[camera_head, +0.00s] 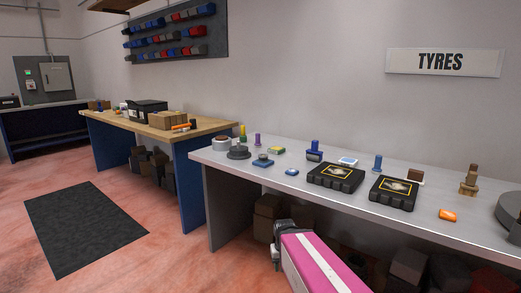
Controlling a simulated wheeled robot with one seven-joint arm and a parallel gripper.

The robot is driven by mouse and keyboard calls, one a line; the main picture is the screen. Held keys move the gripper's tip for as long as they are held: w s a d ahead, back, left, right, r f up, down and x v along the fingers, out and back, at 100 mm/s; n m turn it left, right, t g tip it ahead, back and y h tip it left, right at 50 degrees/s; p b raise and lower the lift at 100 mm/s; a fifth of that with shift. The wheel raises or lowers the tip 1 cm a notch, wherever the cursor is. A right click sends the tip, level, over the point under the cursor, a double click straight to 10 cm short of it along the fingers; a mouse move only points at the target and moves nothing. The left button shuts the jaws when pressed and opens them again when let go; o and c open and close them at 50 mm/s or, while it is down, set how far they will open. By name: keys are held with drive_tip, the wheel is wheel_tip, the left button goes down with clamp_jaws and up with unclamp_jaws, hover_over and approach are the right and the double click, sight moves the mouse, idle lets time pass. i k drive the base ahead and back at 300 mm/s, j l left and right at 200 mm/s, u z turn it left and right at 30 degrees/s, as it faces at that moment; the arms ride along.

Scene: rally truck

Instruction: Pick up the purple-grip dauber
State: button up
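A small upright thing with a purple grip (258,140), which I take to be the purple-grip dauber, stands near the back left of the grey workbench (225,165). A yellow-topped upright piece (243,133) stands to its left, and a round dark piece (239,153) lies in front of it to the left. My pink and white arm (318,265) reaches up from the bottom of the view, in front of the bench. Its grey and dark end (278,245) is below the bench top, well apart from the dauber. The fingers cannot be made out clearly.
Several things share the bench: a yellow-green block (276,150), a blue stamp-like piece (314,151), two black cases (336,177) (394,192) and an orange piece (447,215). Boxes (268,206) sit underneath. A wooden-topped bench (205,130) stands left; the floor by the dark mat (85,227) is clear.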

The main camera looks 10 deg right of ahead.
sight(258, 144)
drive_tip(key=i+j, duration=0.15)
drive_tip(key=j, duration=0.2)
drive_tip(key=i+j+z, duration=0.1)
drive_tip(key=j, duration=0.2)
drive_tip(key=i+j, duration=0.2)
drive_tip(key=j, duration=0.15)
drive_tip(key=i+j+z, duration=0.1)
drive_tip(key=j, duration=0.25)
drive_tip(key=i+j, duration=0.15)
drive_tip(key=j, duration=0.2)
